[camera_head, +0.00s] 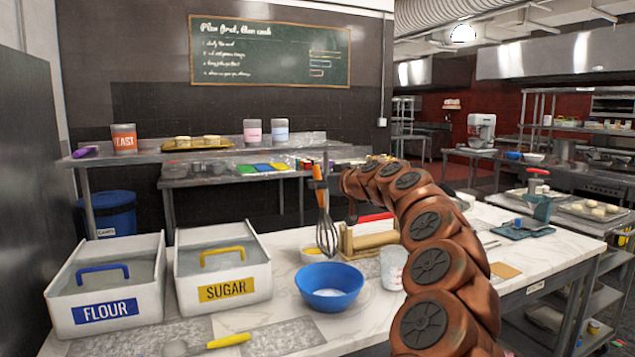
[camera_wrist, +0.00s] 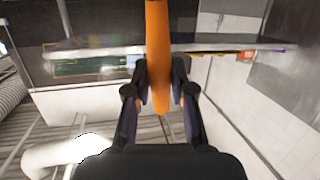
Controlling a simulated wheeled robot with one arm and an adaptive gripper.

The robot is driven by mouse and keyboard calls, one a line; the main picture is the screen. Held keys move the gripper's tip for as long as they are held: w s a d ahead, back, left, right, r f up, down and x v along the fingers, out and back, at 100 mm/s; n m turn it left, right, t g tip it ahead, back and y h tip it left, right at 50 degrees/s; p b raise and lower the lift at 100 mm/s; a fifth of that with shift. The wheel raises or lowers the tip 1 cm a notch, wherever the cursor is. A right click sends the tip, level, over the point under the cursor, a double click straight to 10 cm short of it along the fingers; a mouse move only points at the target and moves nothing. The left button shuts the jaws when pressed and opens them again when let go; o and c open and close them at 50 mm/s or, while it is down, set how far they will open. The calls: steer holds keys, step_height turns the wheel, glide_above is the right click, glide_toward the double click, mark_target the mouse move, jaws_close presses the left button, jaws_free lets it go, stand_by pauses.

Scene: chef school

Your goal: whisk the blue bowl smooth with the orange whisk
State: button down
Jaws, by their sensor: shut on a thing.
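The blue bowl (camera_head: 329,299) stands upright on the marble counter, with white contents (camera_head: 328,293) inside. The orange whisk (camera_head: 322,190) hangs upright, handle up and wire head (camera_head: 326,237) down. Its wires are above the bowl's back rim and clear of it. My gripper (camera_head: 324,172) is shut on the whisk's handle. In the wrist view, the two dark fingers of my gripper (camera_wrist: 157,88) close around the orange handle (camera_wrist: 157,45). The whisk's wire head is out of sight there.
The flour bin (camera_head: 106,308) and sugar bin (camera_head: 226,289) stand left of the bowl. A pale canister (camera_head: 393,269) stands to its right, and a wooden rack (camera_head: 367,243) behind. A small yellow-rimmed bowl (camera_head: 312,250) is behind the bowl. A yellow-handled tool (camera_head: 229,341) lies front left.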

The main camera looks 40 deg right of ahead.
mark_target(321, 227)
steer(key=shift+w+a+f+b, duration=0.1)
steer(key=shift+w+f, duration=0.1)
steer(key=shift+f, duration=0.45)
steer(key=shift+w+f+b, duration=0.1)
steer(key=shift+w+f, duration=0.15)
steer(key=shift+f, duration=0.45)
steer(key=shift+w+a+f+b, duration=0.1)
steer(key=shift+w+f, duration=0.1)
steer(key=shift+f, duration=0.45)
steer(key=shift+f+b, duration=0.4)
steer(key=f+b, duration=0.2)
steer(key=s+f+b, duration=0.1)
steer(key=f+b, duration=0.4)
steer(key=b, duration=0.1)
steer(key=shift+s+d+f, duration=0.15)
steer(key=shift+s+f, duration=0.05)
steer(key=shift+s, duration=0.15)
